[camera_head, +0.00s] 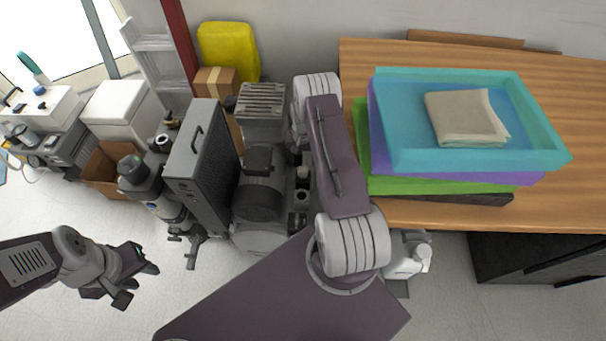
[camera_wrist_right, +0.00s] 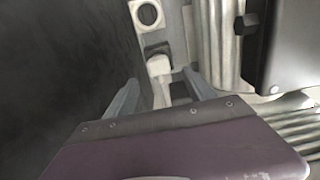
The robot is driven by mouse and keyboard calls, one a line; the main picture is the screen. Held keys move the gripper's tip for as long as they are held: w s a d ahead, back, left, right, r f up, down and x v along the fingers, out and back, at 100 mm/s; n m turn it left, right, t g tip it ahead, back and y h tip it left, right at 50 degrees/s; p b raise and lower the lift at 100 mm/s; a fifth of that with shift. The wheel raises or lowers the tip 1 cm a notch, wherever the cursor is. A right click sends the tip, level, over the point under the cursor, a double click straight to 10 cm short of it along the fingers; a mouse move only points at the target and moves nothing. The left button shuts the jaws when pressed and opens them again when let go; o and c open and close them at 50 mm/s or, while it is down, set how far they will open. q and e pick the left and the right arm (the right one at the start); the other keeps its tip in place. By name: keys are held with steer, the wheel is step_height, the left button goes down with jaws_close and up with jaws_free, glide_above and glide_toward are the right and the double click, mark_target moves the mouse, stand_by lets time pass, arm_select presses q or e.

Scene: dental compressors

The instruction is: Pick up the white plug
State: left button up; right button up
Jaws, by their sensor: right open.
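The white plug (camera_wrist_right: 159,66) seems to be the pale, blocky piece in the right wrist view, below a dark socket-like part. My right gripper (camera_wrist_right: 161,78) is open, with one finger on each side of this piece; I cannot tell whether they touch it. In the head view my right arm hides most of that gripper. A small white piece beside the compressor (camera_head: 303,173) there may be the same plug, but it is too small to be sure. My left gripper (camera_head: 139,284) is open and empty above the floor at lower left.
The wooden table (camera_head: 575,95) at right carries stacked trays, the top one turquoise (camera_head: 395,115) with a folded cloth (camera_head: 465,115). A white socket ring (camera_wrist_right: 147,14) lies beyond the plug.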

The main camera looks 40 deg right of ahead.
mark_target(303, 168)
step_height(303, 168, down, 8)
steer(key=shift+d+r+b, duration=0.15)
steer(key=shift+r+b, duration=0.05)
steer(key=shift+b, duration=0.6)
jaws_close()
